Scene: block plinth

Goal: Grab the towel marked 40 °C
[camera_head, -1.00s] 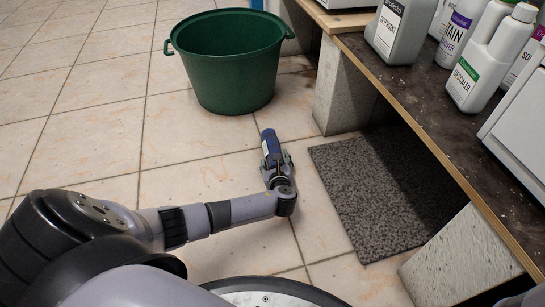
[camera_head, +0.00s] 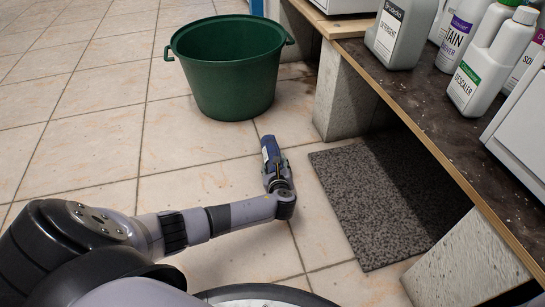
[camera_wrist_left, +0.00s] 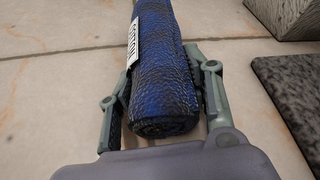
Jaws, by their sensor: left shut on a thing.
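A rolled dark blue towel (camera_head: 270,150) with a white label is in my left gripper (camera_head: 275,172), out over the tiled floor. In the left wrist view the towel (camera_wrist_left: 163,85) lies lengthwise between the two fingers of the gripper (camera_wrist_left: 163,95), which are shut on its sides. Its label (camera_wrist_left: 133,42) is turned partly away; the printing seems to read "COTTON". No 40 °C mark can be read in these views. My right gripper is in neither view.
A green tub (camera_head: 227,65) stands on the floor beyond the gripper. A grey speckled mat (camera_head: 355,205) lies to the right, partly under a bench (camera_head: 430,110) on concrete blocks (camera_head: 340,95). Bottles, including a descaler (camera_head: 490,65), stand on the bench. The floor at left is clear.

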